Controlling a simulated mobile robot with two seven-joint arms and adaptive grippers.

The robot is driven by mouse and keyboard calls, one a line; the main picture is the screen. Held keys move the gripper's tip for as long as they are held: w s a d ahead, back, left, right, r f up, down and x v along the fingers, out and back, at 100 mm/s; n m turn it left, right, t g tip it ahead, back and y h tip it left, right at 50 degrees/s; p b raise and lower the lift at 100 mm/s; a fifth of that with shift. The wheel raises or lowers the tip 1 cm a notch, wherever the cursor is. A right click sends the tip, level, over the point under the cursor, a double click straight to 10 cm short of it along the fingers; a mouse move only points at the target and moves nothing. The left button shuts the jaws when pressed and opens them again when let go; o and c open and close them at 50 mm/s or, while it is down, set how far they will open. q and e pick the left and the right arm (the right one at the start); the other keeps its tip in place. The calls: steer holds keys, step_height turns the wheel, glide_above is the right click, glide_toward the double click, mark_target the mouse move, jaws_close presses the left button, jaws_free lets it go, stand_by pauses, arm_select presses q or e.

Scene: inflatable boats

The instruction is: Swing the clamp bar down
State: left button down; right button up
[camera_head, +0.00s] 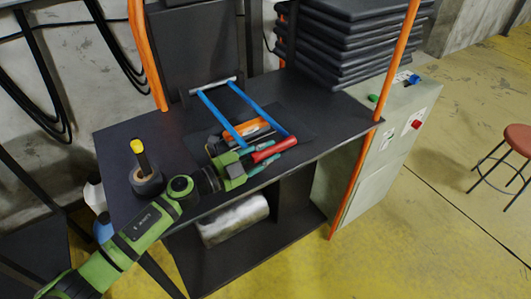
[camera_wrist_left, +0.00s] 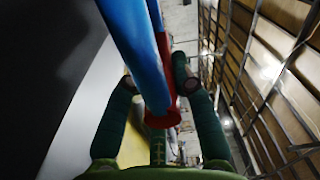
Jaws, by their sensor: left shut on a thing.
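The clamp bar has two blue arms (camera_head: 220,117) running forward from a grey hinge bracket at the back of the black bench, and a red grip (camera_head: 274,151) at the front. The bar lies low over the bench top. My left gripper (camera_head: 256,159) is at the front edge, shut on the red grip near its left end. In the left wrist view, a blue arm (camera_wrist_left: 137,50) and part of the red grip (camera_wrist_left: 163,112) show between my left fingers (camera_wrist_left: 152,80). The exact contact is partly hidden. My right gripper is out of view.
An orange tool (camera_head: 258,125) lies on a dark mat under the bar. A black tape roll (camera_head: 147,182) with a yellow-topped tool stands at the bench's left. Stacked black pads (camera_head: 345,45) and an orange post (camera_head: 398,60) stand at the right. A grey cabinet (camera_head: 385,150) adjoins.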

arm_select(q)
steer(key=shift+s+a+f, duration=0.1)
steer(key=shift+s+f, duration=0.1)
steer(key=shift+f, duration=0.85)
steer(key=c, duration=1)
jaws_free()
steer(key=shift+c, duration=0.2)
steer(key=shift+w+f, duration=0.1)
steer(key=shift+w, duration=0.1)
steer(key=v, duration=1.2)
steer(key=shift+r, duration=0.4)
